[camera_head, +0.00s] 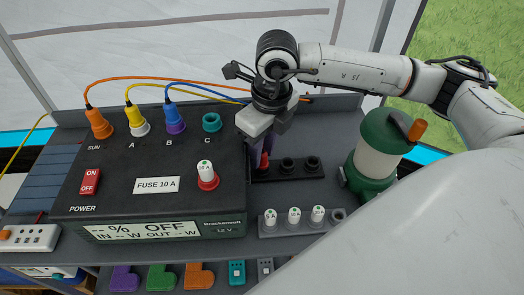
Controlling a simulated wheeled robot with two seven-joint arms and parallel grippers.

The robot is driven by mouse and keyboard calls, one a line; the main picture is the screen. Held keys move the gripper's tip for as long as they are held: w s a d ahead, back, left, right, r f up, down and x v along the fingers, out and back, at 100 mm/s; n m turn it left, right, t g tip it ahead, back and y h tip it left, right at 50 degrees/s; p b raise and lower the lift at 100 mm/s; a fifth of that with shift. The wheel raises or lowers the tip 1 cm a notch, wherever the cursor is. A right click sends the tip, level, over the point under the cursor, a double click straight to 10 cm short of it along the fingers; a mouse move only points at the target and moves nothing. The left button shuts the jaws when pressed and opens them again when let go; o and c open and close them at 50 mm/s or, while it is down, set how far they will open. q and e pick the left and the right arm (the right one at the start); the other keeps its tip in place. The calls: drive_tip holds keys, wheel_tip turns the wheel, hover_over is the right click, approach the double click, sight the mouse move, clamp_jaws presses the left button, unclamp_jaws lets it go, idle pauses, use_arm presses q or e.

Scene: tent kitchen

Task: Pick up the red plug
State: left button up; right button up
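The red plug (264,161) shows as a small red piece at the left end of a black holder (300,174). My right gripper (262,147) points down directly over it, with its fingers at the plug's upper part. The gripper body hides most of the plug and the fingertips, so I cannot tell whether the fingers are closed on it. The plug appears upright in the holder. My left gripper is not in view.
A black power box (205,222) stands left, with orange (98,123), yellow (137,121) and blue (174,119) cabled plugs. A grey rack (290,230) of white fuses is in front. A green lantern (377,155) stands right, close to my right arm.

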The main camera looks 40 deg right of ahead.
clamp_jaws()
drive_tip(key=shift+r, duration=0.15)
